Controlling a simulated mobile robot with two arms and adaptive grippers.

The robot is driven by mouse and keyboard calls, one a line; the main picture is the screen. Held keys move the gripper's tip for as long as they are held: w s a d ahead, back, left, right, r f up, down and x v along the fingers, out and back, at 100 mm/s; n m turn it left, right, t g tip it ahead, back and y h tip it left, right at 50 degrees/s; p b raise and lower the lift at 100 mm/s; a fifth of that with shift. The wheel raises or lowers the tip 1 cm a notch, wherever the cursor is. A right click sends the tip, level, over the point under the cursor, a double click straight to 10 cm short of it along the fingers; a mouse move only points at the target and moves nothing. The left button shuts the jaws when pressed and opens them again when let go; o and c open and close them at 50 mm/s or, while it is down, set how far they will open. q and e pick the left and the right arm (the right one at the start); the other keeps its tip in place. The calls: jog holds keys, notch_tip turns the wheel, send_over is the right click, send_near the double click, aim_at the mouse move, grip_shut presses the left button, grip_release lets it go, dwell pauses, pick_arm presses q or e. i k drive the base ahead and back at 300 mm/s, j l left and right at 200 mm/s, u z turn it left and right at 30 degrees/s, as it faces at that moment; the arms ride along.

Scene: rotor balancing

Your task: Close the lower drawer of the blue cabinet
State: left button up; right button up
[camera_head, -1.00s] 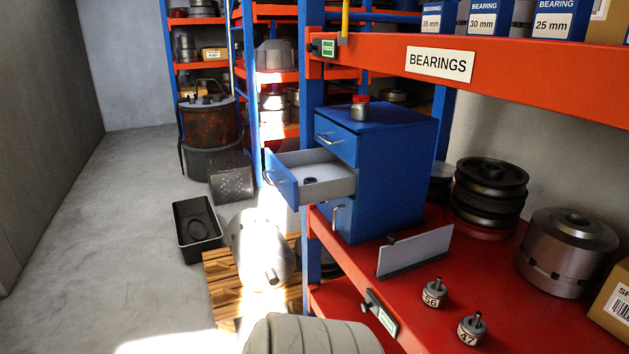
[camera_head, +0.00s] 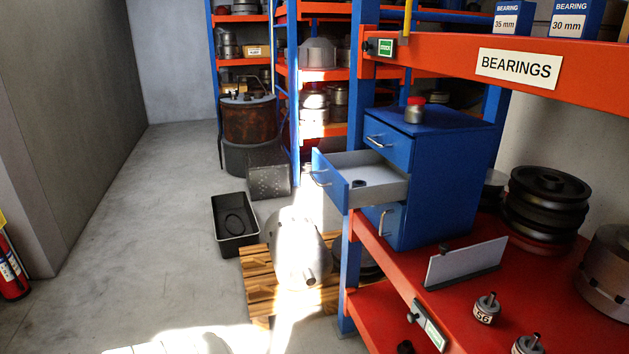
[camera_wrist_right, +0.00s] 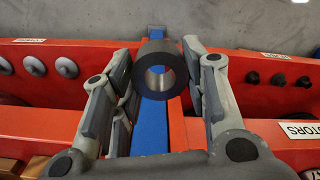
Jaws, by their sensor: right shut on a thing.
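The blue cabinet (camera_head: 443,180) stands on the red shelf in the head view. Its upper drawer (camera_head: 388,146) is shut. The drawer below it (camera_head: 333,181) is pulled out to the left, and a small dark ring (camera_head: 358,183) lies inside. Under that drawer is a shut blue front with an upright handle (camera_head: 383,220). In the right wrist view my right gripper (camera_wrist_right: 160,72) is shut on a dark ring with a wide hole (camera_wrist_right: 175,54). Neither gripper shows in the head view, and my left gripper is in no view.
A small jar with a red lid (camera_head: 414,110) stands on the cabinet. A white panel (camera_head: 466,263) and small numbered parts (camera_head: 487,308) are on the shelf in front. A black bin (camera_head: 236,226) and a pallet (camera_head: 258,275) are on the floor. The left aisle is clear.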

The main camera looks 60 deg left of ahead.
aim_at(335, 172)
jog(key=j+u, duration=0.2)
jog(key=j, duration=0.2)
jog(key=i+j+u, duration=0.25)
jog(key=j, duration=0.2)
jog(key=j+u, duration=0.2)
jog(key=j, duration=0.2)
